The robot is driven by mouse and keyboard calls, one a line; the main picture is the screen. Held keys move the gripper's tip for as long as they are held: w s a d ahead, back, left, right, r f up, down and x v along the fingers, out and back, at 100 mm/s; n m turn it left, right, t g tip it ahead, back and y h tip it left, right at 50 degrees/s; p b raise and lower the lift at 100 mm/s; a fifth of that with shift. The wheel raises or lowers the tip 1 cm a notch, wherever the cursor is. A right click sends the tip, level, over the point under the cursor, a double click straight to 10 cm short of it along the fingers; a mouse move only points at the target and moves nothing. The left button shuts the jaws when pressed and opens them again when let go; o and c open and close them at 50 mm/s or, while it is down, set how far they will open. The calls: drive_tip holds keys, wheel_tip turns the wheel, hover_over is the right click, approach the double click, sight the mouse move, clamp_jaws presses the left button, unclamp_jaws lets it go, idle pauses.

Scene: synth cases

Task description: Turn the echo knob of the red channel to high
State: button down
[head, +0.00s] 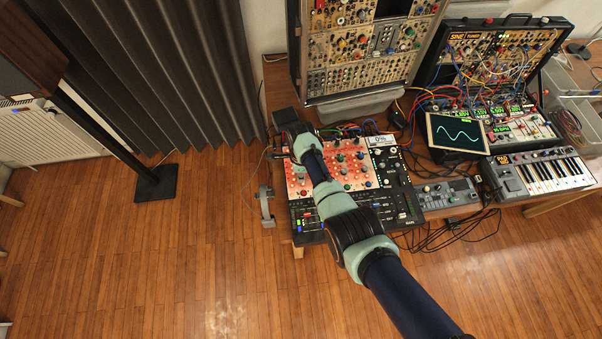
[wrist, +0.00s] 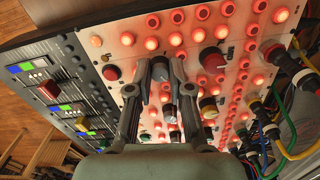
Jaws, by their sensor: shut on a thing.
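The white panel (wrist: 128,50) with glowing red buttons and knobs fills the middle of the wrist view; in the head view the red-lit panel (head: 350,178) lies under my arm. My gripper (wrist: 160,72) has its two fingers down on the panel, shut on a grey-black knob (wrist: 161,76) between the tips. The knob's pointer and label cannot be read. A red-capped knob (wrist: 111,72) is left of the fingers. Two more knobs, an upper one (wrist: 212,58) and a lower one (wrist: 208,106), stand close on the right. In the head view my arm hides the fingertips.
Plugs and coloured cables (wrist: 268,130) crowd the right side. In the head view, a synth rack (head: 362,50) stands behind and a small keyboard (head: 540,172) sits right.

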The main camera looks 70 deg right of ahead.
drive_tip(key=c, duration=1.1)
unclamp_jaws()
drive_tip(key=shift+o, duration=0.2)
wheel_tip(320, 180, up, 12)
